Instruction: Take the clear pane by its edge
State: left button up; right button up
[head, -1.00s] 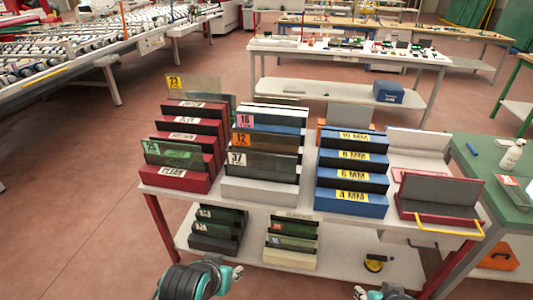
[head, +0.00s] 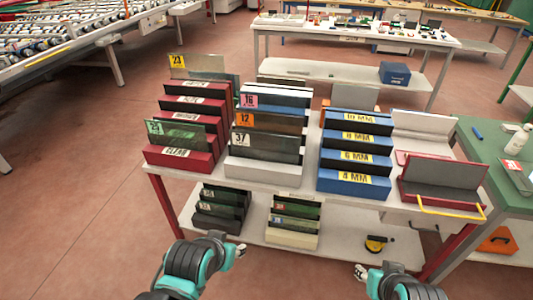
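A see-through, greenish pane with a green tag (head: 182,135) stands upright in the front slot of the red rack (head: 180,160), whose front label seems to read CLEAR. A paler pane tagged 23 (head: 200,66) stands taller at the back of that rack. The white rack (head: 262,172) holds panes tagged 16, 12 and 37. I cannot tell for certain which one is the clear pane. My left gripper (head: 241,250) is low in front of the bench, apart from the racks. My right gripper (head: 361,272) is low at the bottom, also apart from them. Finger openings are too small to judge.
A blue rack (head: 354,183) with MM labels stands right of the white rack. A red stand (head: 440,201) with a yellow handle sits at the bench's right end. More panes stand in racks on the lower shelf (head: 345,237). Floor at left is clear.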

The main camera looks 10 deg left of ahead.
aim_at(183, 67)
jog(key=u, duration=1.2)
jog(key=i+j+u, duration=0.25)
jog(key=i+u, duration=0.65)
jog(key=i, duration=0.2)
jog(key=i+l+u, duration=0.15)
jog(key=i+u, duration=0.3)
jog(key=i, duration=0.15)
jog(key=i+j+u, duration=0.1)
jog(key=i, duration=0.7)
jog(key=i+j, duration=0.1)
jog(key=i, duration=0.75)
jog(key=i+l+z, duration=0.1)
jog(key=i+z, duration=0.15)
jog(key=z, duration=0.15)
jog(key=i+z, duration=0.5)
jog(key=z, duration=0.25)
jog(key=i+j+z, duration=0.2)
jog(key=z, duration=0.2)
jog(key=i+l+z, duration=0.15)
jog(key=i+z, duration=0.55)
jog(key=i+j+z, duration=0.1)
jog(key=i+z, duration=0.25)
jog(key=i, duration=0.15)
jog(key=i+z, duration=0.35)
jog(key=i+j+z, duration=0.25)
jog(key=i+z, duration=0.15)
jog(key=i+j+z, duration=0.35)
jog(key=i+l, duration=0.05)
jog(key=i, duration=0.05)
